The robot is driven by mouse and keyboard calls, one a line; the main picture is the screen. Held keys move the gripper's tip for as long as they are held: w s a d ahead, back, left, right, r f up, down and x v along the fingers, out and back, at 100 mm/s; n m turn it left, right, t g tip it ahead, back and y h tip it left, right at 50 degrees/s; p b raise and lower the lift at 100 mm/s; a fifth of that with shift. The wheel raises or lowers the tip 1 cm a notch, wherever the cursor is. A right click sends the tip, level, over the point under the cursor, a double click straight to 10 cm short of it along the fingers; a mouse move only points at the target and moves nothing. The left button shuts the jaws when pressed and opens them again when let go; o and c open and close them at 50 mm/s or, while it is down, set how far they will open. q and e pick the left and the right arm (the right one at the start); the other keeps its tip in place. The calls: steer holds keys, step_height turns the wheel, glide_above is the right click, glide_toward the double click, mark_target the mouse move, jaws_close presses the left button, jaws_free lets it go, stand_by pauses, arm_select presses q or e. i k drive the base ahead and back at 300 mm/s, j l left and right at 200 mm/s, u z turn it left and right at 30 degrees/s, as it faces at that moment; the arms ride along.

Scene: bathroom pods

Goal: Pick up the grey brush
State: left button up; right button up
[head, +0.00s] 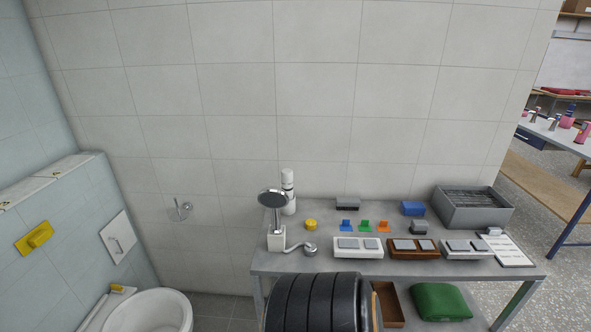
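A small grey block-shaped item with a dark underside (347,203) lies at the back of the grey table (300,262), near the wall. It may be the grey brush, but it is too small to be sure. Another small grey item (419,228) lies further right, in front of a blue block (413,208). Neither of my grippers shows in the head view.
The table also holds a shower head on a white stand (276,240), a white bottle (288,190), small coloured pieces, several switch plates and a grey crate (474,208). A large dark ribbed form (312,302) hides part of the table's front. A toilet (150,312) stands left.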

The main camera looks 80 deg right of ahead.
mark_target(346, 204)
steer(key=z, duration=3.05)
